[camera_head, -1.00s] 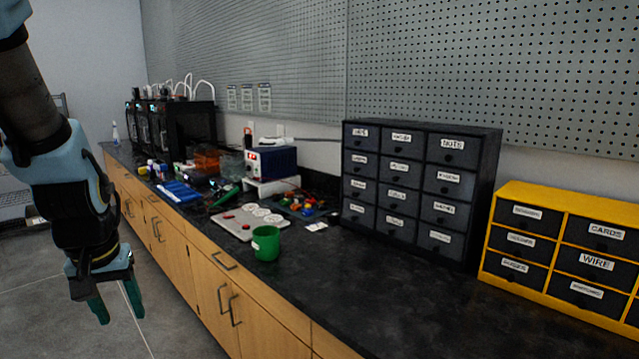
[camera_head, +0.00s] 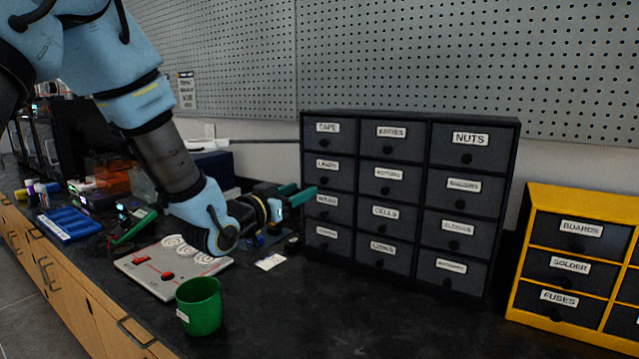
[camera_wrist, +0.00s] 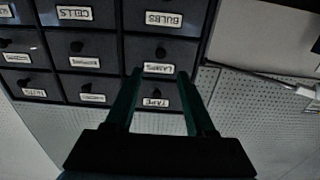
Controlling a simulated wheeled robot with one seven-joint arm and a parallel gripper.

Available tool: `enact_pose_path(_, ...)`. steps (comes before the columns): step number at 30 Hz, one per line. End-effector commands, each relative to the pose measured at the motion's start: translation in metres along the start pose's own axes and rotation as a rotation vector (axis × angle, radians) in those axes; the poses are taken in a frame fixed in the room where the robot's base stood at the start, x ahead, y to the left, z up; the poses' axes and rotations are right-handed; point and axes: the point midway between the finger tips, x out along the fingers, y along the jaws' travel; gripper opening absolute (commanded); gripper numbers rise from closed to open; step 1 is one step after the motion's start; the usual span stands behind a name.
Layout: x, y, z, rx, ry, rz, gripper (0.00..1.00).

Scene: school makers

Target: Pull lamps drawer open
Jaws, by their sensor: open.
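The lamps drawer (camera_head: 322,180) is in the left column of the dark cabinet (camera_head: 410,117), second from the top, and looks shut. In the wrist view, which is upside down, the lamps drawer (camera_wrist: 183,54) shows its label and a round dark knob (camera_wrist: 160,52). My gripper (camera_head: 297,193) is open and empty, its green fingers pointing at the left column. In the wrist view my gripper (camera_wrist: 159,76) has one finger on each side of the lamps label. The knob lies just beyond the fingertips, between their lines; I cannot tell the remaining gap.
A green mug (camera_head: 199,308) and a grey board with red parts (camera_head: 165,268) are on the black counter below my arm. A yellow drawer unit (camera_head: 524,250) stands at the right. The counter before the dark cabinet is mostly clear.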

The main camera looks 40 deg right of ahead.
Motion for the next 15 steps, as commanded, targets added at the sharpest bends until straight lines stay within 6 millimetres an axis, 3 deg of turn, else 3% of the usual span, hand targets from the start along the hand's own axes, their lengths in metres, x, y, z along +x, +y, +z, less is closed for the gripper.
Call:
enact_pose_path(9,0.059,-0.001,-0.002,-0.002,-0.003,-0.001,0.55)
enact_pose_path(15,0.084,-0.001,0.0,-0.001,-0.004,-0.003,0.55)
